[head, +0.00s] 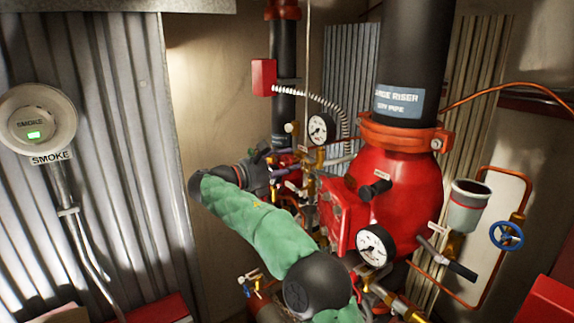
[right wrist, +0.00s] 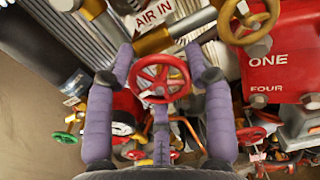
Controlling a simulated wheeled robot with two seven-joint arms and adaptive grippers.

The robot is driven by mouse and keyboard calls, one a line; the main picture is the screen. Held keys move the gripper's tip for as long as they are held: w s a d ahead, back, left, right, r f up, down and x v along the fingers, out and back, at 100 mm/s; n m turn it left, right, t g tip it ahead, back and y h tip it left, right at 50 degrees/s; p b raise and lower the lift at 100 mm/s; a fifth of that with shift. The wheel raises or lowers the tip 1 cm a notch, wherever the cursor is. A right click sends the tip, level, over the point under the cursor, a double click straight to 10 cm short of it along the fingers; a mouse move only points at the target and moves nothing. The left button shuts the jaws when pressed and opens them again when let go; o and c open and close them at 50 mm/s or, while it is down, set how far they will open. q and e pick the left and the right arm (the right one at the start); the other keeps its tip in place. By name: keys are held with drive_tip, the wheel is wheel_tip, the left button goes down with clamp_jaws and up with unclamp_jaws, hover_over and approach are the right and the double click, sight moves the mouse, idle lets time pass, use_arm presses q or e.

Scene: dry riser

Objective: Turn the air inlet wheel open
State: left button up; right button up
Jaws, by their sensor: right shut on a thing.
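In the right wrist view a small red handwheel (right wrist: 160,80) with spokes sits between my two purple fingers, just below a white "AIR IN" label (right wrist: 153,14). My right gripper (right wrist: 160,66) is shut on this wheel, one finger on each side. My right gripper (head: 291,172) there points right into the pipework left of the valve. The wheel itself is hidden or too small to tell in the head view. My left gripper is not in view.
Pressure gauges (head: 321,129) and (head: 375,246) stand close around the arm. A blue wheel (head: 506,236) and a grey cup (head: 467,205) are at the right. A yellow wheel (right wrist: 249,18) and a green wheel (right wrist: 66,137) flank the gripper. Open wall lies left of the arm.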

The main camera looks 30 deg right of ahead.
drive_tip(key=shift+n, duration=0.6)
drive_tip(key=shift+r+n, duration=0.15)
drive_tip(key=shift+n, duration=0.15)
drive_tip(key=o, duration=1.2)
drive_tip(key=a, duration=1.2)
drive_tip(key=shift+s, duration=0.4)
